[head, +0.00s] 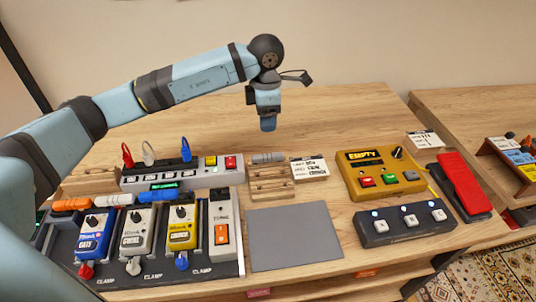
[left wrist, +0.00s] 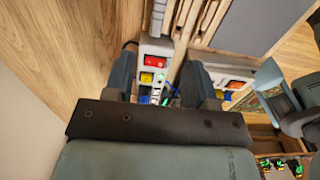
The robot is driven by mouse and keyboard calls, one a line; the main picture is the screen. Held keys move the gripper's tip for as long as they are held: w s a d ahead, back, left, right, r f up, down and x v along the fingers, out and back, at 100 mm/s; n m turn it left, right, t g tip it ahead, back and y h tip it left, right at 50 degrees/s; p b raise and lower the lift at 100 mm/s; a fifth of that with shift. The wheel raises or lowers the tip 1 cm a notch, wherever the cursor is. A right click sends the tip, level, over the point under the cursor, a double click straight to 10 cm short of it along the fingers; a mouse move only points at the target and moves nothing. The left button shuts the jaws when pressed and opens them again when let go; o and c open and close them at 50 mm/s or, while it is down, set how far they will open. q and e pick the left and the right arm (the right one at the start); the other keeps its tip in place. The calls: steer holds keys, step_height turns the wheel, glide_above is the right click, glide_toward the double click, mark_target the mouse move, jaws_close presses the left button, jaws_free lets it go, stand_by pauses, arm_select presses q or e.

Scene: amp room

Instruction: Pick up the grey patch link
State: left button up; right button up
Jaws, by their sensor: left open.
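The grey patch link (head: 268,157) is a short grey cylinder at the far end of a small wooden rack (head: 270,187), lying crosswise. In the left wrist view a pale grey piece at the rack's end (left wrist: 158,18) looks like the same link, partly cut by the frame's top. My left gripper (head: 268,124) points down above the table, beyond the link and apart from it. In the left wrist view its two fingers (left wrist: 157,75) stand apart with nothing held between them. My right gripper is not in view.
A grey power strip (head: 190,174) with buttons and coloured loops stands left of the rack. Pedals are clamped on a dark board (head: 155,268) in front. A card (head: 309,168), a grey mat (head: 294,238) and a yellow box (head: 372,183) lie right. The table's back is clear.

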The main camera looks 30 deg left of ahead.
arm_select(q)
glide_above(267, 155)
steer(key=f, duration=0.8)
steer(key=shift+s+a+f, duration=0.1)
steer(key=shift+s+f, duration=0.1)
steer(key=shift+f, duration=0.05)
steer(key=shift+w+f+b, duration=0.2)
steer(key=shift+f+b, duration=0.1)
steer(key=shift+f, duration=2.2)
steer(key=shift+f, duration=0.2)
jaws_close()
steer(key=shift+r, duration=0.1)
